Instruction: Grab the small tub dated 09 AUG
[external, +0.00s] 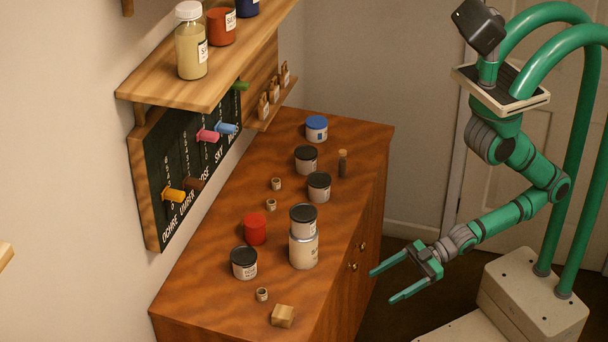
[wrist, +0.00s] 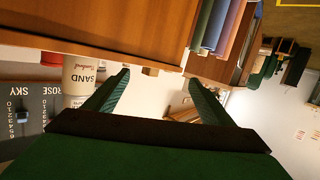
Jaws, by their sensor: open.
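Several small black-lidded tubs with white labels stand on the wooden cabinet top: one at the front left (external: 244,264), one mid-right (external: 319,187), one behind it (external: 306,160). Another (external: 303,219) sits on a larger pale tin (external: 304,252). A blue-lidded tub (external: 316,129) stands at the back. Their dates are too small to read, so I cannot tell which says 09 AUG. My gripper (external: 382,286) is open and empty, right of the cabinet's front and apart from everything. Its open fingers show in the wrist view (wrist: 158,76).
A red cylinder (external: 255,229), small rings, a corked vial (external: 343,164) and a wooden block (external: 283,316) share the top. A shelf (external: 225,75) with jars and a pegged chalkboard (external: 190,165) hang at left. The wrist view shows a SAND container (wrist: 83,76).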

